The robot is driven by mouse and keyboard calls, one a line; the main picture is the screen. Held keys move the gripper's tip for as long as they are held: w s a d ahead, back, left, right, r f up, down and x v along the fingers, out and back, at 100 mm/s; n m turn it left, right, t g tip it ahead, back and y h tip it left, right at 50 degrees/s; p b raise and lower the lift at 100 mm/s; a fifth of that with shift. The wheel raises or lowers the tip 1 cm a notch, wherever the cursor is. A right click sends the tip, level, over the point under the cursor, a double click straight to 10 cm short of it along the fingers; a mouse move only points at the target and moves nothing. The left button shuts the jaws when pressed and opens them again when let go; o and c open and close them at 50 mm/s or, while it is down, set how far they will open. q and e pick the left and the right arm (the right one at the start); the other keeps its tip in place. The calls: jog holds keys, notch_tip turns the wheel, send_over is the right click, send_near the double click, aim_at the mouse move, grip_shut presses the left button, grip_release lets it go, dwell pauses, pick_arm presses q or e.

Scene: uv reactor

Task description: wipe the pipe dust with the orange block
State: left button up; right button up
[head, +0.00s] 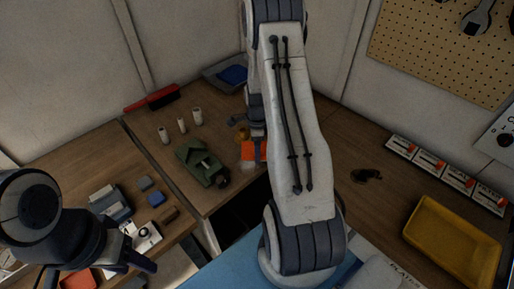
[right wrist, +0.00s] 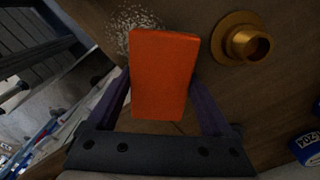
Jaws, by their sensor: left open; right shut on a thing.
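The orange block (head: 250,151) is held by my right gripper, low over the wooden bench beyond my arm. In the right wrist view the orange block (right wrist: 163,75) sits between the two purple fingers of my right gripper (right wrist: 160,100). Pale speckled dust (right wrist: 128,24) lies on the wood at the block's far left end, partly hidden by it. I cannot tell whether the block touches the wood. A brass flanged pipe piece (right wrist: 240,42) stands just right of the block. My left gripper (head: 128,264) is open and empty at the lower left.
A green device (head: 202,163) and several white cylinders (head: 182,125) are left of the block. A red-and-black brush (head: 153,98) and grey tray (head: 218,74) lie behind. A yellow tray (head: 453,241) is at right. My arm hides the bench's middle.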

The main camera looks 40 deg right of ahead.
aim_at(250, 153)
jog(key=shift+f+b, duration=0.7)
jog(key=shift+f, duration=0.3)
dwell(0.3)
jog(key=shift+a, duration=0.1)
jog(key=shift+s+a+r, duration=0.1)
jog(key=shift+a+r, duration=0.05)
jog(key=shift+a, duration=1.45)
jog(key=shift+s+a, duration=0.1)
jog(key=shift+a, duration=0.95)
jog(key=shift+s+a, duration=0.15)
jog(key=shift+a, duration=0.95)
jog(key=c, duration=0.6)
jog(key=shift+a+f, duration=0.2)
jog(key=shift+a, duration=0.15)
grip_shut()
jog(key=shift+d, duration=0.15)
